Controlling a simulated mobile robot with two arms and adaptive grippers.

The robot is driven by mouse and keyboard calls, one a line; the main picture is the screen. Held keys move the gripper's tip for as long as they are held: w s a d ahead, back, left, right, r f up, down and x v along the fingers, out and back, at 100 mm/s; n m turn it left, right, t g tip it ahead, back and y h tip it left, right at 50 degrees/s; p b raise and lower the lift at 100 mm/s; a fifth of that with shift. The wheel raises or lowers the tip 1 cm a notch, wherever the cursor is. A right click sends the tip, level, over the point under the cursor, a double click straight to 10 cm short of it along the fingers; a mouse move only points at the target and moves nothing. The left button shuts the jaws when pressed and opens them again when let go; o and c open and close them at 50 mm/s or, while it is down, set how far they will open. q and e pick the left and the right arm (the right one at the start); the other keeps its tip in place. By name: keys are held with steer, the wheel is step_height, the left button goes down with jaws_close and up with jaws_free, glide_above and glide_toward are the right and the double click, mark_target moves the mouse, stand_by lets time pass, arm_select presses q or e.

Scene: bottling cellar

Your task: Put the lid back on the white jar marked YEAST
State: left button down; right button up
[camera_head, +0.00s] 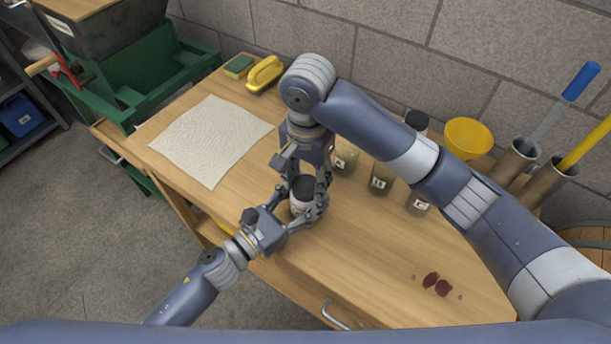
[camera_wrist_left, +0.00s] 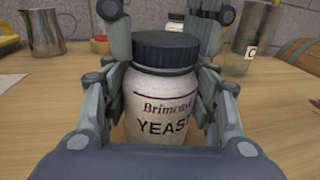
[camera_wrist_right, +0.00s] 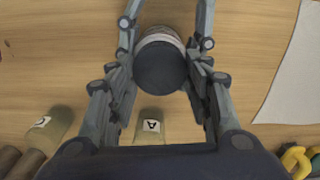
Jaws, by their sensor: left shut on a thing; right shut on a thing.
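The white jar marked YEAST (camera_wrist_left: 162,110) stands upright on the table; in the head view it shows small (camera_head: 299,207) between my grippers. My left gripper (camera_wrist_left: 165,98) is shut around the jar's body from the side. The dark lid (camera_wrist_left: 166,48) sits level over the jar's mouth, with no gap that I can see; whether it is screwed tight I cannot tell. My right gripper (camera_head: 303,190) comes from above and is shut on the lid, which also shows in the right wrist view (camera_wrist_right: 160,66). The fingers hide parts of the jar's sides.
Labelled glass vessels, among them A (camera_head: 344,162) and C (camera_head: 418,204), stand behind and to the right. A yellow funnel (camera_head: 468,137) and metal tubes with brushes are farther right. A pale cloth (camera_head: 211,140) lies left. Dark red stains (camera_head: 436,284) mark the right front; the wood around them is clear.

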steer(key=m, duration=0.2)
steer(key=shift+m, duration=0.3)
steer(key=o, duration=0.7)
steer(key=shift+o, duration=0.2)
step_height(320, 180, up, 12)
arm_select(q)
steer(key=c, duration=0.6)
jaws_free()
steer(key=shift+o, duration=0.2)
